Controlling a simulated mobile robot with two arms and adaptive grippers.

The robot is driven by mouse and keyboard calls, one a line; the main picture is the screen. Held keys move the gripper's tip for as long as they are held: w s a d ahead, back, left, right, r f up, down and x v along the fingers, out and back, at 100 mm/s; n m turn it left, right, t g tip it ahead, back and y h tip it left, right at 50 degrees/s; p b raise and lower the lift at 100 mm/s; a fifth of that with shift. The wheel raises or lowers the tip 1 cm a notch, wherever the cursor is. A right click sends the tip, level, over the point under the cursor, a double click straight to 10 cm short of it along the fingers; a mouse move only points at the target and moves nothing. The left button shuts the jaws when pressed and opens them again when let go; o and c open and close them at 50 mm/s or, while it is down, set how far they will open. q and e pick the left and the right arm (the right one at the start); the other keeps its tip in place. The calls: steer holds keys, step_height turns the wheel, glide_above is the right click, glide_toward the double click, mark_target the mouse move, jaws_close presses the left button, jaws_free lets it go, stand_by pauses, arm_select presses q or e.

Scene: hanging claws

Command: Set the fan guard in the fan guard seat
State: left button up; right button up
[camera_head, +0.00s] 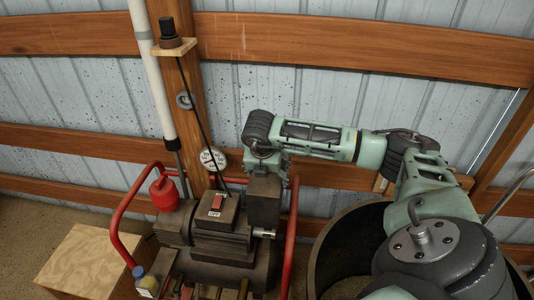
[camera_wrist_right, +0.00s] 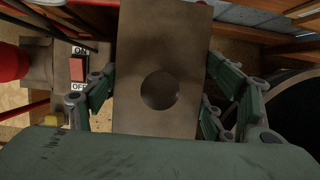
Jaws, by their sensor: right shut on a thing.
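My right gripper (camera_head: 266,172) is above the right end of the dark compressor (camera_head: 213,240), pointing down. It is shut on a dark brown, box-like part that I take for the fan guard (camera_head: 264,202). My left gripper is not in view.
A red tube frame (camera_head: 118,215) surrounds the compressor, with an upright close right of the guard. A red switch (camera_head: 217,202) sits on the motor top. A red can (camera_head: 164,194) and wooden box (camera_head: 84,262) stand left. A dark round tub (camera_head: 338,240) is right.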

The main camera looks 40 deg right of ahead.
steer(key=shift+f+b, duration=2.55)
steer(key=shift+f, duration=0.55)
steer(key=shift+b, duration=0.55)
steer(key=shift+f+b, duration=3.6)
steer(key=shift+f, duration=0.5)
